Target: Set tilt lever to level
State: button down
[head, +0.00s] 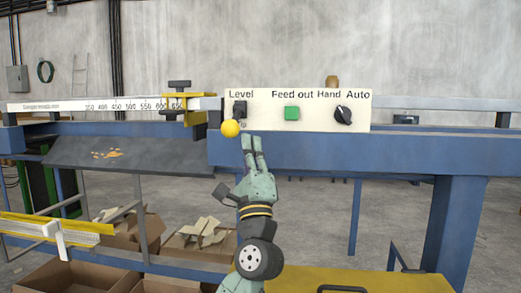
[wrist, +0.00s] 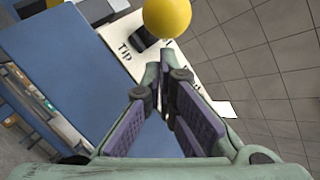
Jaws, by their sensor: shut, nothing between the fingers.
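The tilt lever has a yellow ball knob (head: 230,128) and a dark base (head: 240,108) on the cream control panel (head: 265,105). The knob hangs low, at the panel's lower left edge, below the word "Level" and by the partly hidden word "Tip". In the wrist view the yellow knob (wrist: 167,17) is at the top, just beyond the fingertips, with "Tip" beside it. My gripper (head: 251,138) is shut and empty, its fingers pointing up just right of and slightly below the knob. The shut fingers also show in the wrist view (wrist: 166,65). I cannot tell whether they touch the knob.
A green "Feed out" button (head: 292,113) and a black "Hand/Auto" knob (head: 343,115) sit to the right on the panel. The blue machine beam (head: 400,155) runs below. A measuring rail (head: 95,106) with a yellow clamp is at left. Cardboard boxes stand on the floor below.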

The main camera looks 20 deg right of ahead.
jog(key=shift+a+r, duration=0.15)
jog(key=shift+a, duration=0.05)
dwell(0.4)
jog(key=shift+s+a+r, duration=0.1)
jog(key=shift+s+r, duration=0.1)
jog(key=shift+s+r, duration=0.1)
jog(key=shift+s+a+r+p, duration=0.15)
jog(key=shift+r+p, duration=0.1)
jog(key=shift+p, duration=0.15)
notch_tip(320, 180, up, 6)
jog(key=s+a+p, duration=0.1)
jog(key=p, duration=0.2)
jog(key=shift+s+r, duration=0.15)
jog(key=shift+s, duration=0.15)
dwell(1.4)
